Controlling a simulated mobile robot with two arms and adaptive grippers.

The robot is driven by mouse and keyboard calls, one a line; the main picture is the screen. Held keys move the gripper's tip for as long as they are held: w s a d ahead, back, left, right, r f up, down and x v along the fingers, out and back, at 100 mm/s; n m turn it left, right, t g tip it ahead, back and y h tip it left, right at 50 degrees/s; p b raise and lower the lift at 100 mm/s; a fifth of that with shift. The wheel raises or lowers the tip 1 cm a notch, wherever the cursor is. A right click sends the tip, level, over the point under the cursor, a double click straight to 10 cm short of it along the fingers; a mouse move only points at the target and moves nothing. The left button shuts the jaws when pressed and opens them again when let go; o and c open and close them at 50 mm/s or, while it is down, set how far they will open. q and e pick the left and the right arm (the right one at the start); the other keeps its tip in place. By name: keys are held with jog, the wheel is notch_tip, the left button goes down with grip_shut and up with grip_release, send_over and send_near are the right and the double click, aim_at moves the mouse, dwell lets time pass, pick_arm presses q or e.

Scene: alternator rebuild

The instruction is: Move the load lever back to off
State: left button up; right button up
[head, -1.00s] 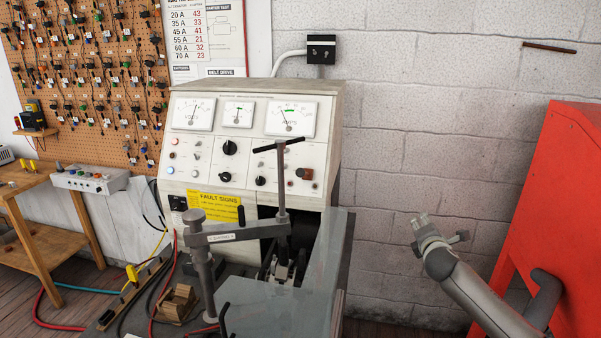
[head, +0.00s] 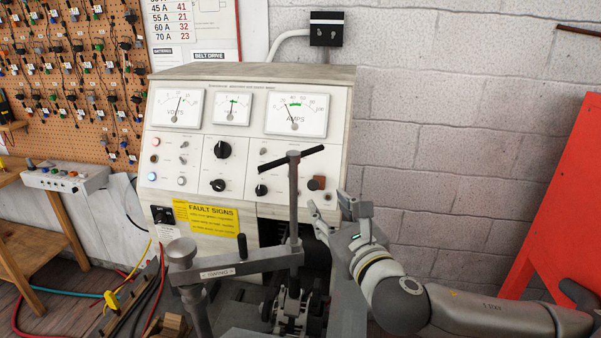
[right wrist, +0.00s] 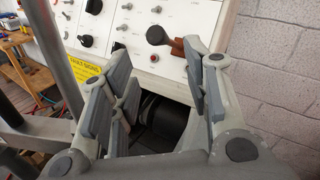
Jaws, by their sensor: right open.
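The likely load lever (head: 317,183) is a small brown piece with a dark knob, low on the right of the tester's panel. Its label is too small to read. In the right wrist view, the lever (right wrist: 180,46) has its dark knob at the left end, and its right end lies close behind a finger. My right gripper (head: 329,205) is open and empty in front of the panel, a little below and right of the lever, apparently not touching it. Its spread fingers also show in the right wrist view (right wrist: 162,75). My left gripper is out of view.
A swing arm (head: 240,267) with an upright T-handled screw (head: 293,200) stands just left of my right gripper, before the panel. A dark opening lies below the panel. A red cabinet (head: 565,190) stands at right, with bare wall between.

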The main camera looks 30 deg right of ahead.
aim_at(315, 187)
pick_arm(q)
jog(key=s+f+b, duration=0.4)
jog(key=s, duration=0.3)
pick_arm(e)
jog(key=w, duration=0.1)
jog(key=w+r+b, duration=0.1)
jog(key=w, duration=0.1)
jog(key=shift+r, duration=0.15)
jog(key=w, duration=0.1)
jog(key=w+p, duration=0.1)
jog(key=w, duration=0.3)
jog(key=shift+w+d, duration=0.2)
jog(key=shift+d, duration=0.1)
jog(key=shift+w+f, duration=0.15)
jog(key=shift+f, duration=0.05)
jog(key=c, duration=0.5)
jog(key=shift+d, duration=0.1)
grip_shut()
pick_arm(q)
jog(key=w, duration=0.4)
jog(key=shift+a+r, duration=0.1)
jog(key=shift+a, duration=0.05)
